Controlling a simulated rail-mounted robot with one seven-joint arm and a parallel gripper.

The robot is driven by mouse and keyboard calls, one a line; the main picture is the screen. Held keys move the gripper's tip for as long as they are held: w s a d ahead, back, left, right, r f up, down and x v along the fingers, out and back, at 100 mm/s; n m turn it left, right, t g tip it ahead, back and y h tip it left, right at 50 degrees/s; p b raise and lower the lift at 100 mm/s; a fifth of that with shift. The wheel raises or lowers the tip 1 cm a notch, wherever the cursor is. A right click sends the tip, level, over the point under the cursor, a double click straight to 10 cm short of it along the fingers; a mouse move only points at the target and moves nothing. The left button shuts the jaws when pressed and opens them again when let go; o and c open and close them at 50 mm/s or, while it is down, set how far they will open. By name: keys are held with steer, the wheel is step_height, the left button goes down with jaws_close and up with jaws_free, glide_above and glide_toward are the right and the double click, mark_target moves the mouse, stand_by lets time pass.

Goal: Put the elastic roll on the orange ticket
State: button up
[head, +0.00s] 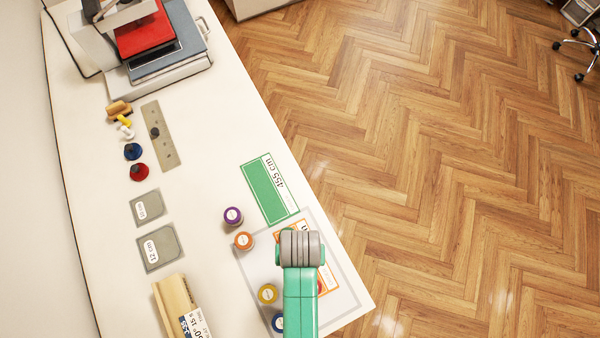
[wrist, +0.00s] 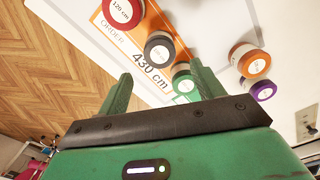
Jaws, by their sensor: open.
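The orange ticket (wrist: 150,60), marked "ORDER 430 cm", lies on a pale mat; part of it shows beside my arm in the head view (head: 331,283). A red-rimmed roll (wrist: 123,10) labelled "120 cm" and a dark grey roll (wrist: 160,48) rest on the ticket. A green roll (wrist: 183,82) is at the ticket's edge, seen between my fingers. I cannot tell which roll is the elastic roll. My gripper (wrist: 162,86) is open, with nothing seen held. In the head view my arm hides it.
Orange (head: 243,240), purple (head: 232,215), yellow (head: 267,293) and blue (head: 278,322) rolls stand near the pale mat (head: 345,262). A green 455 cm ticket (head: 262,192) lies above it. A wooden block (head: 173,297) and grey cards (head: 160,248) are left.

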step_height(320, 180, up, 3)
steer(key=shift+f, duration=0.1)
steer(key=w+r+t, duration=0.5)
steer(key=w+r, duration=0.2)
steer(key=r, duration=0.5)
steer(key=w+r+t, duration=0.4)
steer(key=w+r, duration=0.4)
steer(key=r, duration=0.3)
steer(key=w+r+t, duration=0.5)
steer(key=w+r, duration=0.2)
steer(key=r, duration=0.5)
steer(key=s+r+t, duration=0.3)
steer(key=r, duration=0.8)
steer(key=s+r+t, duration=0.3)
steer(key=r+t, duration=0.1)
steer(key=r, duration=0.7)
steer(key=s+r+t, duration=0.3)
steer(key=r+t, duration=0.1)
steer(key=r, duration=0.7)
steer(key=shift+s, duration=0.3)
steer(key=shift+a, duration=0.1)
